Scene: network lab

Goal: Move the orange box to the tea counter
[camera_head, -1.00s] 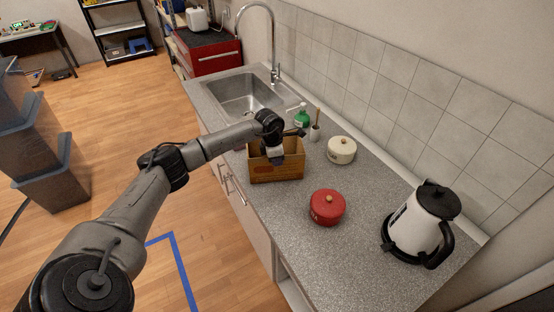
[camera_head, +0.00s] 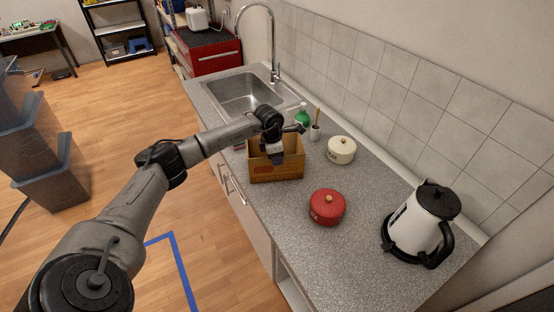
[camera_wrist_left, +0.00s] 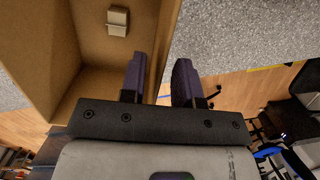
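The orange box (camera_head: 262,172), an open-topped orange-brown carton, stands on the grey counter (camera_head: 375,210) between the sink and the red pot. My left gripper (camera_head: 277,158) is at the box in the head view. In the left wrist view, the gripper (camera_wrist_left: 160,80) is open, with one finger inside the box (camera_wrist_left: 65,40) and the other outside its wall. A gap shows between the outer finger and the wall. A small pale object (camera_wrist_left: 118,20) shows inside the box. My right gripper is not in view.
A red pot (camera_head: 327,207), a cream pot (camera_head: 341,150) and a white-and-black kettle (camera_head: 415,226) stand on the counter. A green bottle (camera_head: 302,118) is behind the box, near the sink (camera_head: 245,92).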

